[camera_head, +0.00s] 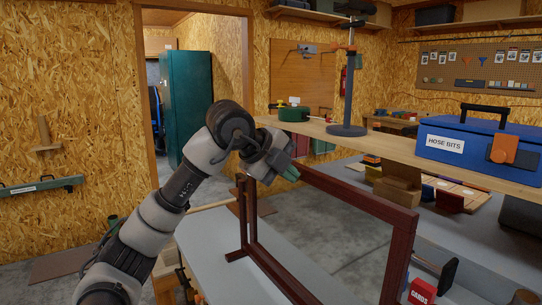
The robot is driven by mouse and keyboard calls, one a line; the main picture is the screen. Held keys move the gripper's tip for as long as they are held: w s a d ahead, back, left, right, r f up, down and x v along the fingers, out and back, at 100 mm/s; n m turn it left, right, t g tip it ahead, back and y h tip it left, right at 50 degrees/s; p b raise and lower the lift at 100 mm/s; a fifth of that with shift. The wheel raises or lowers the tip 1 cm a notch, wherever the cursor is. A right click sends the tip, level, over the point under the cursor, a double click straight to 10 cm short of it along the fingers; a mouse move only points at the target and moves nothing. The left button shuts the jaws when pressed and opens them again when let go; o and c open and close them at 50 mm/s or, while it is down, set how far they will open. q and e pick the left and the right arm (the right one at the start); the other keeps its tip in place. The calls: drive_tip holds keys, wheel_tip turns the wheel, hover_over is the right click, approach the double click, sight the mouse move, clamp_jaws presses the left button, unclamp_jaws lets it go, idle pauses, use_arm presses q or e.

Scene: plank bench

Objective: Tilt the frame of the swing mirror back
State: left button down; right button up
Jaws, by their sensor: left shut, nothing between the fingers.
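The swing mirror's dark red frame (350,194) stands at the centre right, its top bar running from near my left gripper down to the right. A dark red upright (248,215) with a foot stands at its left side. The bottom right of the mirror is cut off by the picture's edge. My left gripper (291,173) is shut and empty, with its greenish fingertips at the frame's upper left corner. I cannot tell whether they touch it. My right gripper is not in view.
A plank shelf (330,133) runs behind the mirror, bearing a blue "HOSE BITS" box (474,139), a dark stand (348,100) and a green pot (293,113). A red "CARDS" box (421,293) sits right of the mirror. Grey bench surface (205,245) lies clear at left.

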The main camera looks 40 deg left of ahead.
sight(312, 176)
use_arm(q)
drive_tip(key=shift+w+d+r+p, duration=0.1)
drive_tip(key=shift+w+d+p, duration=0.15)
drive_tip(key=shift+w, duration=0.4)
drive_tip(key=shift+w+d+r+p, duration=0.1)
drive_tip(key=shift+w+d+p, duration=0.15)
drive_tip(key=shift+w, duration=0.35)
drive_tip(key=shift+w+d+f, duration=0.15)
drive_tip(key=shift+w, duration=0.4)
drive_tip(key=w+p, duration=0.1)
drive_tip(key=p, duration=0.1)
drive_tip(key=w+d+r+g+p, duration=0.1)
drive_tip(key=p, duration=0.2)
drive_tip(key=w+g+p, duration=0.1)
drive_tip(key=w+p, duration=0.1)
drive_tip(key=p, duration=0.1)
drive_tip(key=shift+d+r+y, duration=0.15)
drive_tip(key=shift+d+y, duration=0.05)
drive_tip(key=shift+y, duration=0.2)
drive_tip(key=shift+g, duration=0.4)
drive_tip(key=w, duration=0.1)
drive_tip(key=w+f+p, duration=0.1)
drive_tip(key=w+d+p, duration=0.1)
drive_tip(key=shift+w+d+f, duration=0.1)
drive_tip(key=shift+w+f, duration=0.1)
drive_tip(key=shift+w, duration=0.1)
